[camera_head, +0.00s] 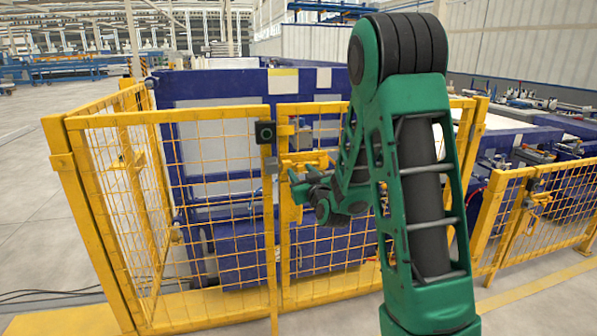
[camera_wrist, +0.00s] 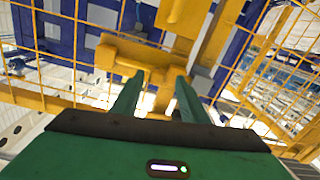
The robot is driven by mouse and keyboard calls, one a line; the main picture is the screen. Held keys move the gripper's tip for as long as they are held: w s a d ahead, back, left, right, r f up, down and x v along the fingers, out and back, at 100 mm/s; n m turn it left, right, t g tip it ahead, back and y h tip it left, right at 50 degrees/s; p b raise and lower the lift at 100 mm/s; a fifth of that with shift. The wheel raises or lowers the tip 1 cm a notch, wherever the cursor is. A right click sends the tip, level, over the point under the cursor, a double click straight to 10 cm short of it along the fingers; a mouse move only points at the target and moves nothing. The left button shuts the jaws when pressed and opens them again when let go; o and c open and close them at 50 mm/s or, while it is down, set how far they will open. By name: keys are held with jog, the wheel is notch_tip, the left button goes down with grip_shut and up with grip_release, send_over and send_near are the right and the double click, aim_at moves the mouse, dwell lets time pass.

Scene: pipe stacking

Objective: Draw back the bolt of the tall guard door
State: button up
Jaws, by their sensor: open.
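The tall guard door (camera_head: 335,240) is a yellow mesh panel in the fence, and it stands closed beside its post. Its yellow bolt (camera_head: 305,160) sits at the door's left edge, at about mid-height. In the wrist view the bolt (camera_wrist: 125,55) is a chunky yellow bar with a part reaching down between my fingers. My gripper (camera_head: 296,184) is at the bolt, just below it in the head view. In the wrist view my gripper (camera_wrist: 158,80) is open, with one green finger on each side of that yellow part. I cannot tell whether the fingers touch it.
A dark box (camera_head: 265,132) and a grey block (camera_head: 271,166) sit on the post left of the bolt. A lower yellow gate (camera_head: 550,205) with its own latch stands at the right. Blue machinery (camera_head: 215,185) fills the space behind the mesh. Open floor (camera_head: 35,215) lies left.

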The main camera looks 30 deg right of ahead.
jog(key=shift+w+d, duration=0.15)
jog(key=shift+w, duration=0.45)
jog(key=shift+d, duration=0.1)
grip_shut()
